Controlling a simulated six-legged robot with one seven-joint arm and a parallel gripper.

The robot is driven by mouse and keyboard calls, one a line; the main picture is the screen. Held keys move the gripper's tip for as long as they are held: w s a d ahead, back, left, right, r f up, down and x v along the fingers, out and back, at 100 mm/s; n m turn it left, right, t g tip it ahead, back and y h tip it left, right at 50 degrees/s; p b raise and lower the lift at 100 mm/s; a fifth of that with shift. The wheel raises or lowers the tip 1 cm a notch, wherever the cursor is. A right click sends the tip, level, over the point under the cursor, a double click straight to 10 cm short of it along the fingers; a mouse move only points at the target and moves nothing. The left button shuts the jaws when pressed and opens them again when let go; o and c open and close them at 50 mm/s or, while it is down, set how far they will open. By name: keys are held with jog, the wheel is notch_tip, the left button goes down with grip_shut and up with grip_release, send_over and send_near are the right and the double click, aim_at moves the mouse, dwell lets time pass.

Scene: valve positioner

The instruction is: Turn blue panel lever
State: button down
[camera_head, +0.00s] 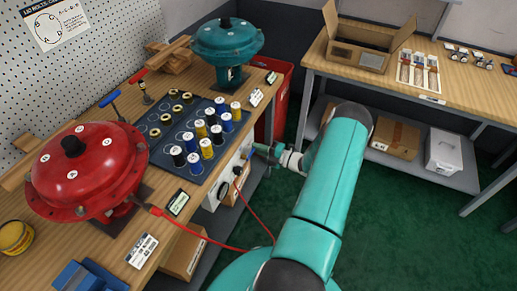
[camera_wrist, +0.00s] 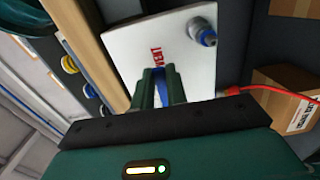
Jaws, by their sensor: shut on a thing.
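The white panel (camera_head: 222,190) hangs under the bench's front edge. In the wrist view the panel (camera_wrist: 125,42) carries red lettering, partly hidden. My gripper (camera_head: 262,150) is at the panel's right end, with its fingers close to the panel face. In the wrist view my gripper (camera_wrist: 161,88) is shut on the blue lever (camera_wrist: 160,76), which shows as a narrow strip between the two dark green fingers. Most of the lever is hidden by the fingers, so its angle is hard to tell.
A metal fitting with a blue ring (camera_wrist: 204,32) sticks out of the panel near the fingers. A red hose (camera_head: 262,222) runs from the panel. A red valve actuator (camera_head: 85,175) and a teal one (camera_head: 228,45) stand on the bench. Boxes lie below.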

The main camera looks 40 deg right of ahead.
jog(key=shift+f, duration=0.1)
jog(key=c, duration=1.4)
grip_release()
jog(key=v, duration=1.4)
